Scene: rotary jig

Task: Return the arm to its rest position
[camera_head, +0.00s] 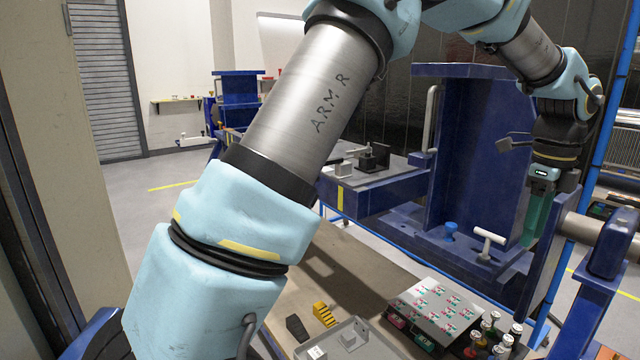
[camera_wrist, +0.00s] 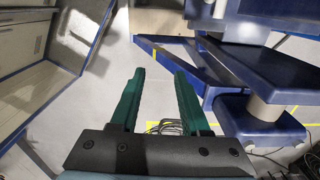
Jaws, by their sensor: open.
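My gripper (camera_wrist: 159,98) shows in the wrist view with two green fingers set apart and nothing between them. The floor and part of the blue jig frame (camera_wrist: 262,80) lie beyond the fingers. In the head view my arm crosses from the lower left over the top to the right. There my gripper (camera_head: 532,222) hangs below the wrist at the right, with its green fingers pointing down beside the blue jig (camera_head: 470,150). Its fingertips are partly hard to make out there.
A table (camera_head: 375,275) below my arm holds a grey box with a printed top (camera_head: 436,308), several small bottles (camera_head: 490,335), yellow steps (camera_head: 323,314) and a grey tray (camera_head: 365,345). A white T-handle (camera_head: 488,238) and blue posts stand close to my gripper. Open floor (camera_head: 125,200) lies at the left.

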